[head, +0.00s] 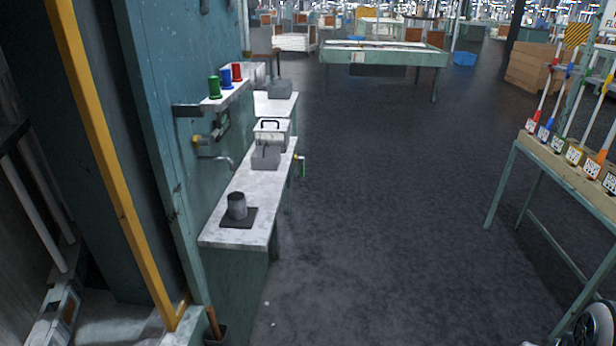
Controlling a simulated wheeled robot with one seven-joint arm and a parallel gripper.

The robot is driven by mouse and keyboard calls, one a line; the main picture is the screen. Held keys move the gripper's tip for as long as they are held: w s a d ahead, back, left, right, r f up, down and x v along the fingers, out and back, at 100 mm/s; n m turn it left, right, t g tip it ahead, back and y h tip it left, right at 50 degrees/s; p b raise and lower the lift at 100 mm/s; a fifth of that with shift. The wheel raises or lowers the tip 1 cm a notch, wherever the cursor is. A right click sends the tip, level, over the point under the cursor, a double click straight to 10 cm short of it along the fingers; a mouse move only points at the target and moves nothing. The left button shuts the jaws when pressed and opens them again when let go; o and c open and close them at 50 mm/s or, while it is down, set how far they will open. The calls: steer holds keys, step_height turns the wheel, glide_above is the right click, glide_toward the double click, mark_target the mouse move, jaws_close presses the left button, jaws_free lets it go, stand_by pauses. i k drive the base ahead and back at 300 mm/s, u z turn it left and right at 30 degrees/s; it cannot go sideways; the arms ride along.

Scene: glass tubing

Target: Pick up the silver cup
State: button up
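A small grey metallic cup (237,206), which looks like the silver cup, stands upright on a dark square pad (239,223). The pad lies near the front end of a narrow white-topped counter (218,238) along the teal wall. Nothing covers the cup in the head view. My gripper is not in view.
A grey box (266,158) and a container with a black handle (270,135) stand further back on the counter. Green, blue and red spools (226,79) sit on a wall shelf. A yellow post (105,150) rises at left. Open floor (390,220) lies between.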

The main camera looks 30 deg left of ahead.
mark_target(237, 205)
steer(key=u, duration=0.4)
steer(key=i, duration=1.2)
steer(key=u, duration=1.65)
steer(key=i, duration=0.65)
steer(key=u, duration=0.55)
